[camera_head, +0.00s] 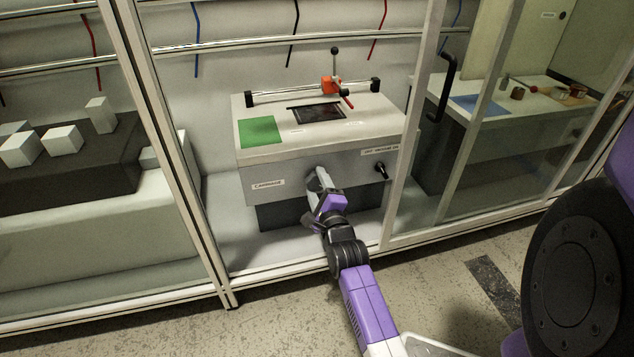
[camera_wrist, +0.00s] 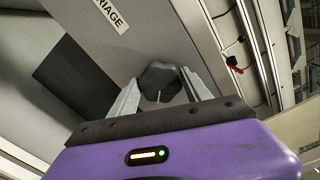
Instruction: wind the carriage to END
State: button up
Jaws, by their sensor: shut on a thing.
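The carriage unit is a pale box (camera_head: 350,145) with a grey front inside the glazed cabinet. A red-orange carriage (camera_head: 328,86) with a black-knobbed lever and a red handle sits on the top rail, right of its middle. A label reading CARRIAGE (camera_head: 268,184) is on the front; its end letters show in the wrist view (camera_wrist: 109,14). My gripper (camera_head: 318,182) is at the front face, right of that label. In the wrist view my gripper (camera_wrist: 160,92) has its fingers on both sides of a dark knob (camera_wrist: 160,75), shut on it. No END mark is readable.
A black crank (camera_head: 381,171) is on the front's right side. A green square (camera_head: 258,131) and a dark recess (camera_head: 317,113) are on top. Cabinet posts (camera_head: 178,150) stand at both sides of the opening. Another bench (camera_head: 510,105) is behind glass at right.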

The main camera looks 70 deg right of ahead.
jog(key=shift+m+p, duration=0.55)
jog(key=shift+m, duration=0.25)
jog(key=shift+f, duration=0.1)
jog(key=o, duration=1.4)
jog(key=shift+c, duration=0.2)
jog(key=shift+a, duration=0.1)
jog(key=shift+p+v, duration=0.35)
jog(key=shift+v, duration=0.55)
jog(key=shift+p+v, duration=0.7)
jog(key=shift+v, duration=2.25)
